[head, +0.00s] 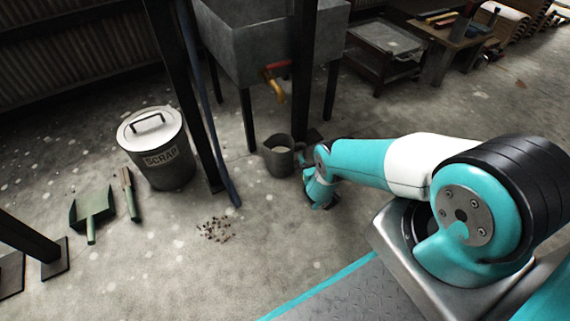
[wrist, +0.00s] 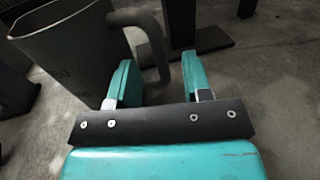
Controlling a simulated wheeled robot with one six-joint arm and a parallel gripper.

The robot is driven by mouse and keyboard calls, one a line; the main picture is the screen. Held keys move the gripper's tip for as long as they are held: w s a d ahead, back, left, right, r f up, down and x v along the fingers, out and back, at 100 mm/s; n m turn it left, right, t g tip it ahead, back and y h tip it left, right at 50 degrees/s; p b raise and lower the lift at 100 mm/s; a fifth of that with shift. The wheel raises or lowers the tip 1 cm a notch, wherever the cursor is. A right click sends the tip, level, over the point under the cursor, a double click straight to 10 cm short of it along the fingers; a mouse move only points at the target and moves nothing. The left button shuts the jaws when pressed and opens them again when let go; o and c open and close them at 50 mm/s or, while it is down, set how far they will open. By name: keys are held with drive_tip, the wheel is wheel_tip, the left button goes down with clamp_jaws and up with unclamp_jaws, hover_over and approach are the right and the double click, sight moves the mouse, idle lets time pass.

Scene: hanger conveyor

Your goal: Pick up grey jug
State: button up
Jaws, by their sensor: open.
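The grey jug (head: 278,157) stands upright on the concrete floor, just left of the end of my arm in the head view. In the wrist view the jug (wrist: 72,55) fills the upper left, and its curved handle (wrist: 155,45) reaches to the right. My gripper (wrist: 158,85) is open, with two teal fingers apart. The handle's lower part shows beyond and between the fingers. I cannot tell whether any finger touches it. In the head view my gripper (head: 318,195) is close beside the jug, its fingers mostly hidden by the wrist.
A grey sink (head: 262,45) on dark legs stands behind the jug, with a dark post beside it. A scrap bin (head: 156,150), a green dustpan (head: 92,208), a brush (head: 130,195) and a pile of bits (head: 215,229) are to the left. The floor in front is clear.

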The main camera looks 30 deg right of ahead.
sight(305, 152)
drive_tip(key=shift+w, duration=0.3)
drive_tip(key=shift+w+d+f+b, duration=0.2)
drive_tip(key=shift+w+b, duration=0.4)
drive_tip(key=shift+b, duration=0.65)
drive_tip(key=w+b, duration=0.1)
drive_tip(key=b, duration=0.1)
drive_tip(key=w+b, duration=0.1)
drive_tip(key=b, duration=0.2)
drive_tip(key=shift+w+d+f, duration=0.2)
drive_tip(key=shift+w, duration=0.2)
drive_tip(key=shift+w+d+r+b, duration=0.1)
drive_tip(key=shift+w+r+b, duration=0.3)
drive_tip(key=shift+b, duration=0.75)
drive_tip(key=shift+w, duration=0.1)
clamp_jaws()
